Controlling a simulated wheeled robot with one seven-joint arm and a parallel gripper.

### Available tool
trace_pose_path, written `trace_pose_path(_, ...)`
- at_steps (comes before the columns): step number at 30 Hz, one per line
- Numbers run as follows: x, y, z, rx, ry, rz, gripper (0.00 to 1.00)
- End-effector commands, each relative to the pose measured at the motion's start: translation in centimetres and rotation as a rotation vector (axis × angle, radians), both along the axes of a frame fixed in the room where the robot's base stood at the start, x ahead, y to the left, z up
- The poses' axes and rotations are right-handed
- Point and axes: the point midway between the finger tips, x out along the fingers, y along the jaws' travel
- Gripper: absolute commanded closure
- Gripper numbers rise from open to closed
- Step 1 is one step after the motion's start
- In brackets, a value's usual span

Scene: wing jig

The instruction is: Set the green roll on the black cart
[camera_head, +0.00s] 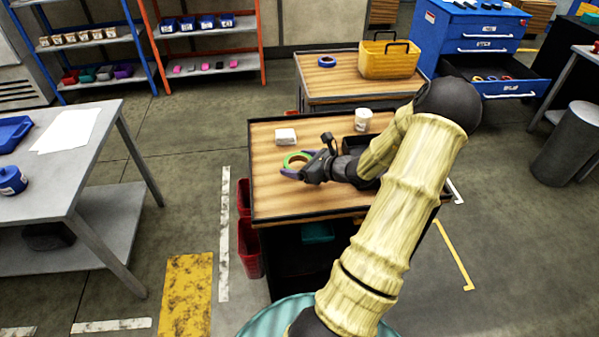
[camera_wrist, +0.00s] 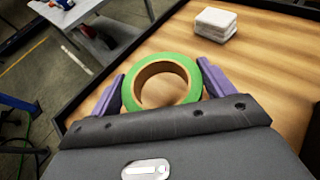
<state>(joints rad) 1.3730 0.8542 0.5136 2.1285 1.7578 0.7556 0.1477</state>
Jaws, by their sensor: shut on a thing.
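The green roll (camera_head: 297,159) is a ring of green tape with a brown core, over the left part of the wooden top of the black cart (camera_head: 277,199). In the wrist view the green roll (camera_wrist: 191,72) sits between the two purple fingers of my gripper (camera_wrist: 160,82), which are shut on its sides. In the head view my gripper (camera_head: 303,168) reaches in from the right. The roll is at or just above the cart top; I cannot tell whether it touches the wood.
A white stack (camera_head: 286,136) and a white cup (camera_head: 363,119) stand on the same cart top, with a dark bin (camera_head: 355,146) partly behind my arm. A second cart behind holds a blue roll (camera_head: 327,62) and a yellow basket (camera_head: 389,62). The cart's near left top is clear.

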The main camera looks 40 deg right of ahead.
Motion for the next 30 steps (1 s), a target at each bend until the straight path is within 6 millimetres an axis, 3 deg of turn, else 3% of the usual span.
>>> trace_pose_path(9,0.0,0.0,-3.8,0.002,0.001,0.000,0.42)
trace_pose_path(21,0.0,0.0,-4.3,0.001,0.000,0.000,0.42)
trace_pose_path(22,0.0,0.0,-4.3,0.001,0.000,0.000,0.17)
trace_pose_path(24,0.0,0.0,-4.2,0.001,0.000,0.000,0.03)
trace_pose_path(30,0.0,0.0,-4.2,0.001,0.000,0.000,0.00)
